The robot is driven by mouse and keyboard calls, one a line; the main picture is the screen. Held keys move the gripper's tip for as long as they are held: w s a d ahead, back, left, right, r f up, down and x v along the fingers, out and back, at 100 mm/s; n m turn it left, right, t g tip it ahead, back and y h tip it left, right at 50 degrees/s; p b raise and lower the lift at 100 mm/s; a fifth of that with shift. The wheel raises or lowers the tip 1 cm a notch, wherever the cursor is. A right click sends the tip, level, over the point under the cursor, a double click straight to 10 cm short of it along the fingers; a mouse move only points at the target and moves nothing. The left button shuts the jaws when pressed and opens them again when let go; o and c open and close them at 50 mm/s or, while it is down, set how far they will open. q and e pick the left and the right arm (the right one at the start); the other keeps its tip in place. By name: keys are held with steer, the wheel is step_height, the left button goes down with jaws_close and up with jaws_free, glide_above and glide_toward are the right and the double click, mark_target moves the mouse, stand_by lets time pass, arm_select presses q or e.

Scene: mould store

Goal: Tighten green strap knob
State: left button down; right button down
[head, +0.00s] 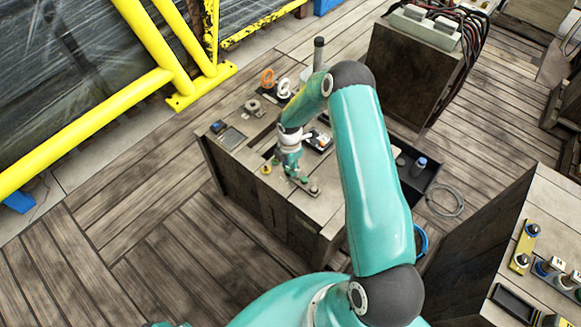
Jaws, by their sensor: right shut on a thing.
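A small green strap (304,183) lies on the top of the wooden workbench (324,209), near its front edge. A dark round knob (314,189) shows at the strap's right end. My right gripper (291,172) reaches down from above onto the strap's left end and is shut there. What lies between its fingers is hidden and small; from its place it looks like the green strap knob. My left gripper is out of view.
A yellow knob (266,169) stands left of the gripper. Orange (267,77) and white (284,87) ring-shaped pieces stand at the bench's back. A dark tray (417,180) with a blue-capped bottle (419,166) is on the right. Yellow rails (90,130) stand left; plank floor in front is clear.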

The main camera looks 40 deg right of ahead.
steer(key=m+b, duration=0.8)
steer(key=b, duration=0.1)
steer(key=shift+w+f+m, duration=0.15)
steer(key=shift+f+m, duration=0.05)
steer(key=shift+m, duration=0.1)
steer(key=shift+m+b, duration=0.9)
steer(key=shift+b, duration=0.2)
steer(key=m+b, duration=0.4)
steer(key=m, duration=0.1)
steer(key=shift+r, duration=0.1)
steer(key=m+b, duration=0.2)
steer(key=m, duration=0.2)
steer(key=shift+r, duration=0.1)
steer(key=shift+m+b, duration=0.4)
steer(key=shift+m, duration=0.3)
steer(key=shift+r, duration=0.15)
steer(key=c, duration=0.8)
jaws_free()
